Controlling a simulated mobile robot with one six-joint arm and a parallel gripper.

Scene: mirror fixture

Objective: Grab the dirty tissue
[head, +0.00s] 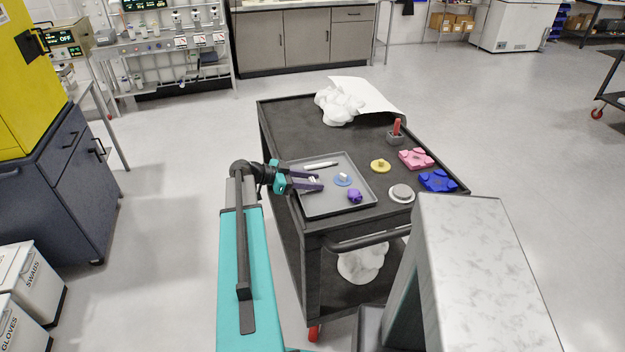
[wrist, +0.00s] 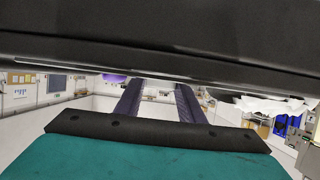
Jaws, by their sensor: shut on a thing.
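My gripper (head: 315,183) reaches over the left side of a grey tray (head: 338,211) on the black cart. Its two purple fingers are shut on a small white thing (head: 313,178), only partly visible between them. I cannot tell whether it is the dirty tissue. In the wrist view the fingers (wrist: 158,92) show apart, and what lies between their tips is unclear.
The tray also holds a white stick (head: 321,165), a blue disc with a pale knob (head: 342,180) and a purple piece (head: 355,196). Right of it are a yellow piece (head: 380,166), a grey round piece (head: 401,193), and pink (head: 416,158) and blue (head: 437,181) blocks.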

